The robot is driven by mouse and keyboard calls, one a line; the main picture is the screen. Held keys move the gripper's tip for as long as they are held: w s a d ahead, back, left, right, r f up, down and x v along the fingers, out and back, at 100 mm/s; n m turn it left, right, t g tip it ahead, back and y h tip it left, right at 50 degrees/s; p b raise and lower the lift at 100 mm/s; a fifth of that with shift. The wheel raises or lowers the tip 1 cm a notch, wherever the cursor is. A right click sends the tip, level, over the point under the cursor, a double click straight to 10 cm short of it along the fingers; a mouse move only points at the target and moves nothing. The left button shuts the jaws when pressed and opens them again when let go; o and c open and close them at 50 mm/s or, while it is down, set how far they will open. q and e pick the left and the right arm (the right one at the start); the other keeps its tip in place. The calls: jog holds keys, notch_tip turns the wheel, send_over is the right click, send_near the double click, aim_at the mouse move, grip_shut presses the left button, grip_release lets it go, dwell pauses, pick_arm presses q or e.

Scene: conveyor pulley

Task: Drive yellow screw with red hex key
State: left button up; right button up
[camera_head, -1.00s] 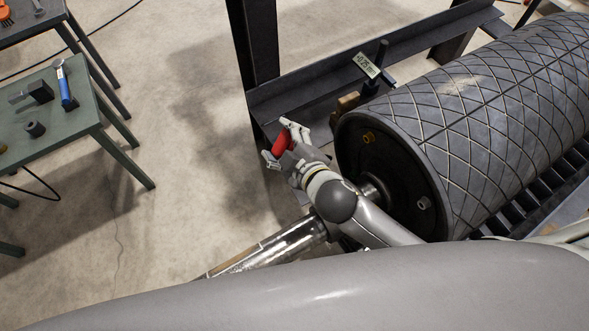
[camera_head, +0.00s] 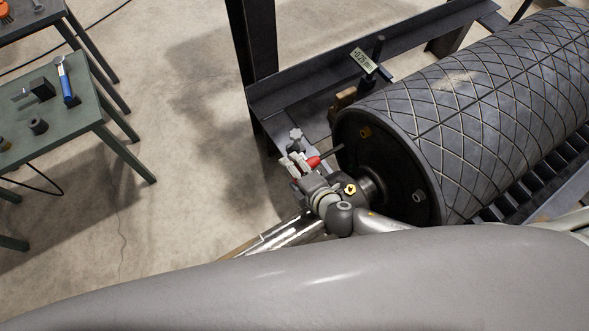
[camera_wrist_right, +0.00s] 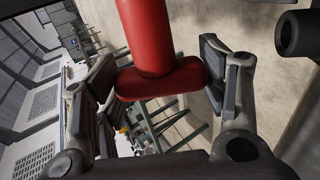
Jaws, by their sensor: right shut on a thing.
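The red hex key (camera_head: 313,162) is in my right gripper (camera_head: 300,160), left of the end face. I cannot tell whether the tip touches the face. In the right wrist view, the red T-shaped handle (camera_wrist_right: 160,75) is between the fingers of my right gripper (camera_wrist_right: 162,85). My left gripper is not in view.
A grey screw (camera_head: 418,196) sits lower on the end face. A dark steel frame (camera_head: 290,95) with a small digital display (camera_head: 363,60) stands behind the pulley. A green table (camera_head: 70,130) with a blue-handled hammer (camera_head: 66,82) is at the left. Open floor lies between.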

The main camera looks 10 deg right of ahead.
aim_at(321, 159)
jog(key=shift+w+d+r, duration=0.1)
jog(key=shift+w+d, duration=0.25)
jog(key=shift+d, duration=0.5)
jog(key=shift+w+d+f, duration=0.1)
jog(key=shift+w+d, duration=0.2)
jog(key=shift+d, duration=0.6)
jog(key=shift+w+d+r, duration=0.1)
jog(key=shift+w+d, duration=0.25)
jog(key=shift+d, duration=0.5)
jog(key=shift+w+d, duration=0.1)
jog(key=shift+d, duration=0.2)
jog(key=shift+w+d, duration=0.1)
jog(key=shift+d, duration=0.1)
jog(key=shift+w+d, duration=0.2)
jog(key=shift+d, duration=0.45)
jog(key=o, duration=1.1)
jog(key=shift+o, duration=0.2)
